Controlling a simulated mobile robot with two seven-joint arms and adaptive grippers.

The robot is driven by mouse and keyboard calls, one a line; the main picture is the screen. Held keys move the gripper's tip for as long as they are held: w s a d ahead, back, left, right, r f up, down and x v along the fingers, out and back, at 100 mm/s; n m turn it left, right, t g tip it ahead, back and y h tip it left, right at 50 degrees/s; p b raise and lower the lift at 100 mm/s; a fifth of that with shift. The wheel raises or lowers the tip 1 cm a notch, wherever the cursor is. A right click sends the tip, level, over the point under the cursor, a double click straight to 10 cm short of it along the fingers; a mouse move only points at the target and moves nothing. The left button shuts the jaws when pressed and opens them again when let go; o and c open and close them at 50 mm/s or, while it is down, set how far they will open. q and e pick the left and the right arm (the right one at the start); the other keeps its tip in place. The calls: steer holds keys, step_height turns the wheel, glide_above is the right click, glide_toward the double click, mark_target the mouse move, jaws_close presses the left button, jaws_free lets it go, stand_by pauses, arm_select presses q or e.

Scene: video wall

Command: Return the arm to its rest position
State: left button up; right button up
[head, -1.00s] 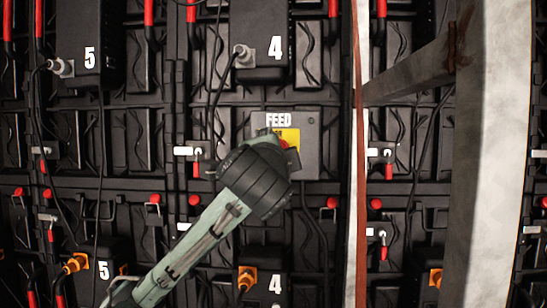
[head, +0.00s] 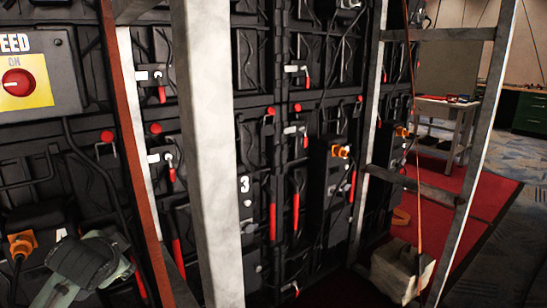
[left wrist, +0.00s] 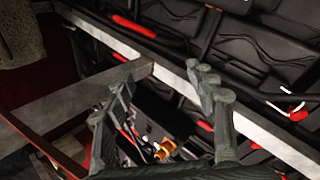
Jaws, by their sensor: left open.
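My left gripper (left wrist: 160,82) is open in the left wrist view, with its two grey-green fingers spread apart and nothing between them. Beyond the fingers are a grey metal beam and the black panels. In the head view a grey-green part of my left arm (head: 85,268) shows low at the left edge, below the feed box and apart from it; the fingertips cannot be made out there. My right gripper is not in view.
The grey feed box (head: 66,95) with a red knob (head: 18,82) is at the upper left. Pale metal uprights (head: 205,150) and a rust-red post (head: 125,130) stand before the black video wall. A block (head: 400,270) sits on red carpet; floor at right is open.

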arm_select(q)
steer(key=s+d+f+n+g+h, duration=0.15)
steer(key=s+f, duration=0.25)
steer(key=f, duration=0.6)
steer(key=s+d+f+n+g+h, duration=0.1)
steer(key=s+d+f+g, duration=0.2)
steer(key=f, duration=0.7)
steer(key=s+d+f+n+g+h, duration=0.1)
steer(key=s+d+f, duration=0.3)
steer(key=s+f, duration=1.1)
steer(key=shift+s+f+n+g, duration=0.25)
steer(key=shift+s+n+g, duration=0.25)
steer(key=shift+s, duration=0.45)
steer(key=shift+d, duration=0.1)
